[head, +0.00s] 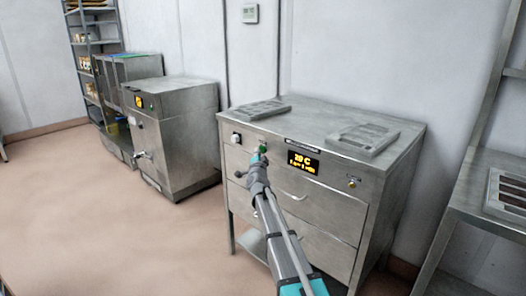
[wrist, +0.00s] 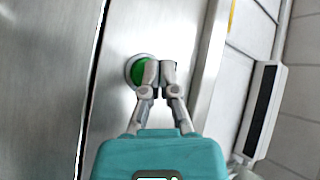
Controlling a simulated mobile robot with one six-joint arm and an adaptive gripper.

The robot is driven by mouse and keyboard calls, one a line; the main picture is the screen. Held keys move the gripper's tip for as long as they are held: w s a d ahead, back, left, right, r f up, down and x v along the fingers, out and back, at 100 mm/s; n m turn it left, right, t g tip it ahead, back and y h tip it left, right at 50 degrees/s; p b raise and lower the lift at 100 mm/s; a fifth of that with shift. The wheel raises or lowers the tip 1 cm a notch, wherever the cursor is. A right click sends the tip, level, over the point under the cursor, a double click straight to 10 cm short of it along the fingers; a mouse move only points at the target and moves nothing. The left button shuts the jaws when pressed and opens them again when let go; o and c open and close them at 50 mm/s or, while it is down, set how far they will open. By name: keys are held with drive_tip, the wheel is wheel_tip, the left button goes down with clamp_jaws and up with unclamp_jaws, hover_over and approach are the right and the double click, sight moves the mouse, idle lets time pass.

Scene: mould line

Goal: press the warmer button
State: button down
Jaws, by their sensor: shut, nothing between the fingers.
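The warmer (head: 297,178) is a steel cabinet with drawers and an amber display (head: 303,162) on its front panel. A round green button sits on that panel, left of the display; in the wrist view the green button (wrist: 137,73) has a metal ring. My gripper (head: 258,158) is at the panel in front of the button. In the wrist view my gripper (wrist: 160,70) is shut and empty, its fingertips overlapping the button's right side. I cannot tell whether they touch it.
Two moulds (head: 365,138) lie on the warmer's top. A white switch (head: 236,138) is left of the button and a small yellow-ringed knob (head: 352,183) is at the right. A steel machine (head: 172,128) stands to the left, a bench (head: 480,196) to the right. The floor in front is clear.

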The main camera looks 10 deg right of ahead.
drive_tip(key=shift+w+d, duration=0.2)
drive_tip(key=shift+d, duration=0.2)
idle(0.7)
drive_tip(key=shift+s+a, duration=0.3)
drive_tip(key=shift+a, duration=0.1)
idle(0.4)
drive_tip(key=shift+s+a, duration=0.9)
drive_tip(key=shift+a, duration=0.3)
drive_tip(key=shift+s+a, duration=0.85)
drive_tip(key=shift+a, duration=0.35)
